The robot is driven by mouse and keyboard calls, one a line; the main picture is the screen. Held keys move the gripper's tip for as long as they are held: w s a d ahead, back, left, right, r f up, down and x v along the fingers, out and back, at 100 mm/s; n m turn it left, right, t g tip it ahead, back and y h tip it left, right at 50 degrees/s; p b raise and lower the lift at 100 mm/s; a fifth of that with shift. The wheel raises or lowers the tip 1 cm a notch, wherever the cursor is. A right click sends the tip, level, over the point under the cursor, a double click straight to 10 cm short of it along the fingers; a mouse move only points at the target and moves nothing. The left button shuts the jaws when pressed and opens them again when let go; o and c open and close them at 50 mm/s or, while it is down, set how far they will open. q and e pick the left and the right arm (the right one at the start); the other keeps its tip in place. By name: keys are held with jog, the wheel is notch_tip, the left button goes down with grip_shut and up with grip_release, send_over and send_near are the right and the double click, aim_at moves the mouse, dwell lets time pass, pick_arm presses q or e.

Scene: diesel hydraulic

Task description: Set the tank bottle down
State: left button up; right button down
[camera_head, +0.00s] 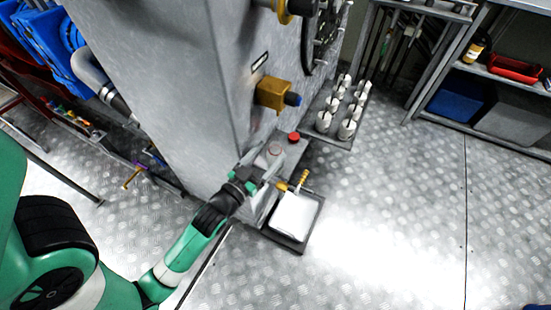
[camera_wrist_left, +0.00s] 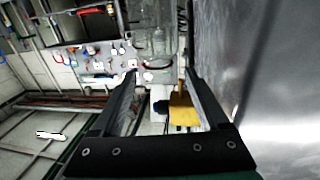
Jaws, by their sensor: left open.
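My left gripper (camera_head: 264,178) is at the foot of the tall grey metal cabinet. It is open; in the left wrist view its two dark fingers (camera_wrist_left: 160,85) stand apart with nothing clearly held between them. My right gripper is not in view.
A dark tray (camera_head: 290,240) with a white pad (camera_head: 295,215) lies beside the gripper. Several white cylinders (camera_head: 347,128) stand behind. The floor at right is clear.

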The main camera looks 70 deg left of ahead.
aim_at(278, 144)
pick_arm(q)
jog(key=b+x, duration=0.1)
jog(key=x, duration=0.5)
jog(key=shift+w+a+f, duration=0.1)
jog(key=shift+w+f, duration=0.1)
jog(key=shift+w, duration=0.15)
jog(key=shift+s, duration=0.1)
grip_shut()
